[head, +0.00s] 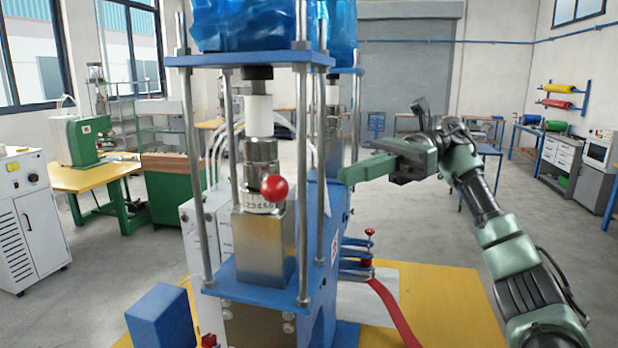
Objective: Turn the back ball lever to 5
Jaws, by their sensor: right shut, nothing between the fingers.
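A red ball lever (274,188) sticks out toward me from the front press, at a metal collar with a number scale (262,208). The scale shows small digits, roughly 2 to 6; which one is set is too small to tell. A second press with a white cylinder (333,95) stands behind it; no ball lever shows on its column, as the front press hides much of it. My right gripper (343,177) is shut and empty, to the right of the presses, pointing left. It looks apart from the red ball. My left gripper is not in view.
Steel rods (303,150) and a blue plate (255,280) frame the front press. Smaller red knobs (368,262) and a red strap (393,312) are at lower right, over a yellow surface (450,300). The floor right of it is open.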

